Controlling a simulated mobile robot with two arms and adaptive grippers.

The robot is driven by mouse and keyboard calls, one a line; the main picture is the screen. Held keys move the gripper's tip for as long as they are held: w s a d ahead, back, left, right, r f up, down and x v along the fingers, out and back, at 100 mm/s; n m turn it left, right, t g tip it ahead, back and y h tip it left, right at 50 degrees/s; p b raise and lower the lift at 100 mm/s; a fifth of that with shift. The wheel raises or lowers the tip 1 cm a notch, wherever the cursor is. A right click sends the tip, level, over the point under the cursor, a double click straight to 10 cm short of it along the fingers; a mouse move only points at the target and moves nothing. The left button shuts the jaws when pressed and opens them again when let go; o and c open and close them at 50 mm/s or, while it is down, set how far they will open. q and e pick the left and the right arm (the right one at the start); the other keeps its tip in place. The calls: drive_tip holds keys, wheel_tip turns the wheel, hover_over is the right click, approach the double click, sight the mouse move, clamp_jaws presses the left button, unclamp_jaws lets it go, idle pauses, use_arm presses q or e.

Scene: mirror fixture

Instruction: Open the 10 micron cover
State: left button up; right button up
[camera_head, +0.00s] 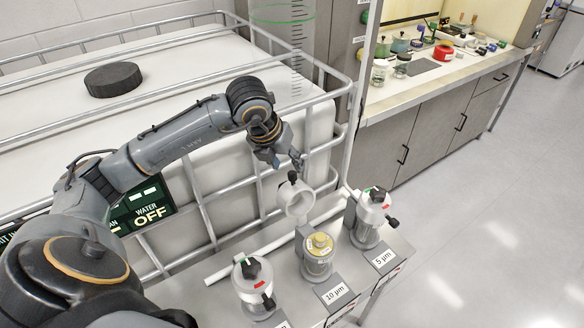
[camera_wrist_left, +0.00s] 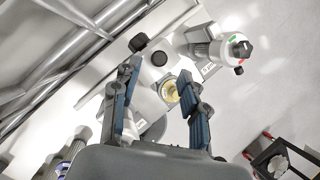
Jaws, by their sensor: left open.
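The 10 micron housing (camera_head: 318,266) stands in the middle of the filter row, behind its "10 µm" label (camera_head: 335,293). Its yellow filter top is exposed. The white round cover (camera_head: 297,202) with a black knob is tilted up behind it, away from the housing's mouth. The yellow filter (camera_wrist_left: 171,92) also shows in the left wrist view, between my fingers in the picture. My left gripper (camera_head: 279,158) is open and empty, just above and behind the raised cover; I see no clear contact. My right gripper is in neither view.
Closed housings stand on both sides: one at the left (camera_head: 254,284) and the 5 micron one (camera_head: 368,218) at the right. A caged white tank (camera_head: 235,165) is behind the row. A cluttered counter (camera_head: 440,77) is at the back right. The floor at right is clear.

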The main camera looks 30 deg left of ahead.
sight(292, 173)
use_arm(q)
drive_tip(key=p+x, duration=0.1)
drive_tip(key=x, duration=0.3)
drive_tip(key=shift+w+f, duration=0.35)
drive_tip(key=shift+f, duration=0.45)
drive_tip(key=shift+w+f, duration=0.1)
drive_tip(key=shift+f, duration=0.05)
drive_tip(key=shift+c, duration=0.7)
drive_tip(key=c, duration=0.7)
clamp_jaws()
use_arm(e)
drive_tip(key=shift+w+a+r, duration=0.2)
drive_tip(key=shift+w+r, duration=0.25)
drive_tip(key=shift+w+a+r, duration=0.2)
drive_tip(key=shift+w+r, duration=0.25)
